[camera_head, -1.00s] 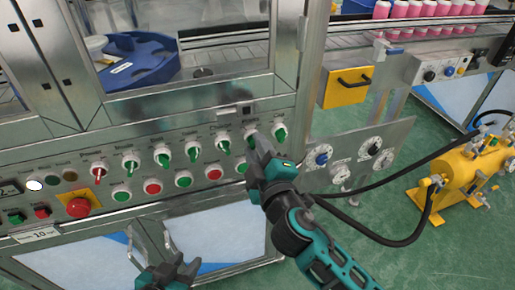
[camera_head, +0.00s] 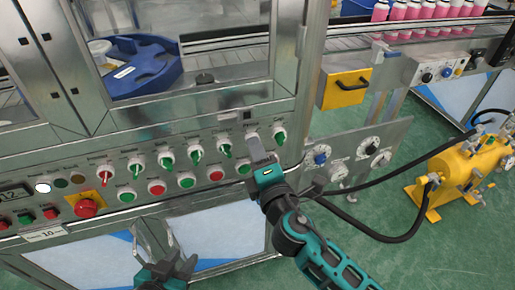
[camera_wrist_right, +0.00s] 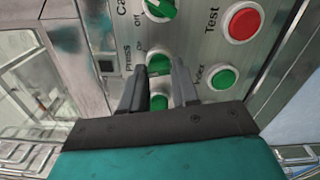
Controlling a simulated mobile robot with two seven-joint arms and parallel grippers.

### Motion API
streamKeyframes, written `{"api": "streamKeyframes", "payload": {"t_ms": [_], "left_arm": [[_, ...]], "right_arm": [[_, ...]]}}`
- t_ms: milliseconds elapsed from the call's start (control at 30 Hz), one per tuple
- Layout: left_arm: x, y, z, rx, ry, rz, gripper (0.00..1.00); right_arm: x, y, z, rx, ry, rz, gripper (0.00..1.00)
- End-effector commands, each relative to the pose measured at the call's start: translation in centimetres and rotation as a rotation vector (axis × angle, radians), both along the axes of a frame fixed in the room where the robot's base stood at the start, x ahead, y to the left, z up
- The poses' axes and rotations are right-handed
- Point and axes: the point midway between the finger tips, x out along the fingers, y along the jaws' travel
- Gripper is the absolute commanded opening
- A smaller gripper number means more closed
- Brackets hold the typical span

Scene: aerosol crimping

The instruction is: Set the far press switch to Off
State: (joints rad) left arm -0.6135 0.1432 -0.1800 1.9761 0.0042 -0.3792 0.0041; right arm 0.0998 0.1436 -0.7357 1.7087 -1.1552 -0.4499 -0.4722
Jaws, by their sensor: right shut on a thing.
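The press switch (camera_wrist_right: 158,63) is a green rotary knob beside a "Press" label, seen in the right wrist view. My right gripper (camera_wrist_right: 158,70) is shut on this knob, one dark finger on each side. In the head view my right gripper (camera_head: 255,148) reaches the upper switch row and covers most of that knob. I cannot read its set position clearly. My left gripper (camera_head: 170,262) is low in the head view, in front of the lower cabinet, and looks open and empty.
Other green switches (camera_head: 225,148) flank the held one, with one at the right end (camera_head: 279,135). Below are push buttons, including a green index button (camera_wrist_right: 222,78) and a red test button (camera_wrist_right: 243,22). A red emergency stop (camera_head: 86,206) is at left. Hoses and a yellow tank (camera_head: 465,170) stand right.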

Motion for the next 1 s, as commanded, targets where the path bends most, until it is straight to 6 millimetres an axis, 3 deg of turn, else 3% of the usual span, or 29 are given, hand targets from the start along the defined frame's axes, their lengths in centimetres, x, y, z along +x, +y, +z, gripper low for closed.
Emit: {"api": "streamKeyframes", "payload": {"t_ms": [400,1000], "left_arm": [[-0.28,0.57,0.45,0.009,0.000,0.008,0.35],[-0.43,0.79,0.46,0.013,0.002,0.011,0.35]], "right_arm": [[0.10,-0.09,0.12,-0.253,-0.084,-0.002,0.00],[0.12,-0.11,0.07,-0.320,-0.107,-0.002,0.00]]}}
